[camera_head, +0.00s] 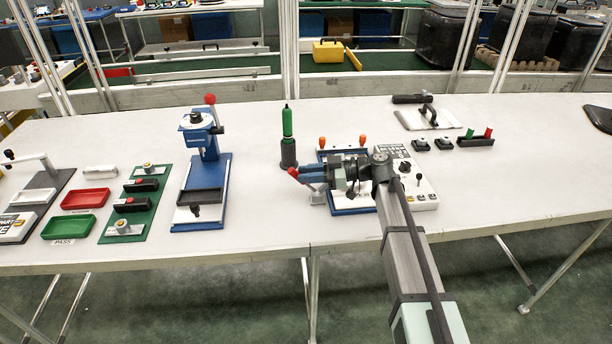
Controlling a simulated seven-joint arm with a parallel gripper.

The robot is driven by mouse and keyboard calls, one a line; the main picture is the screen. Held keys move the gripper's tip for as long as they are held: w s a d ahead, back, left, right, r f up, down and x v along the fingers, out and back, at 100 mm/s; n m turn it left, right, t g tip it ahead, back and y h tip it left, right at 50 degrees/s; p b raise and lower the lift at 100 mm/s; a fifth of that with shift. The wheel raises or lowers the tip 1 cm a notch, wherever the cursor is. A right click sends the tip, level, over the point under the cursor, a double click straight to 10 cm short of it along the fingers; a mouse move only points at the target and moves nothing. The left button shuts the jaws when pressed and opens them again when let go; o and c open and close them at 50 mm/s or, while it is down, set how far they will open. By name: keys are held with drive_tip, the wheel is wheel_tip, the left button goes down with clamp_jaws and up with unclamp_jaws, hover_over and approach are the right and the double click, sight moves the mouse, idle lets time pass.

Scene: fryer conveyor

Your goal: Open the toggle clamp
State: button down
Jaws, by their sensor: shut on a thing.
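The toggle clamp appears to be the fixture on a blue base plate (352,209), right of the table's middle, with two orange-tipped posts (322,140) at its back. A red-tipped lever (293,173) sticks out at its left, low and slanted. My gripper (311,175) reaches in from the right over the plate, its fingers closed around the lever just right of the red tip. My gripper and wrist hide most of the clamp body, so its jaw and linkage cannot be made out.
A dark bottle with a green top (287,135) stands close behind the lever. A white control box (414,182) sits right of the plate. A blue press (208,185) and a green fixture board (137,208) stand to the left. The white table (262,215) is bare between press and clamp.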

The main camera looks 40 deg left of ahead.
drive_tip(key=shift+w+d+f, duration=0.25)
drive_tip(key=shift+w+f, duration=0.1)
drive_tip(key=shift+w, duration=0.05)
drive_tip(key=c, duration=1)
unclamp_jaws()
drive_tip(key=shift+s+a+r, duration=0.1)
drive_tip(key=shift+s+r, duration=0.05)
drive_tip(key=shift+o, duration=0.2)
drive_tip(key=v, duration=1.3)
drive_tip(key=shift+d, duration=0.4)
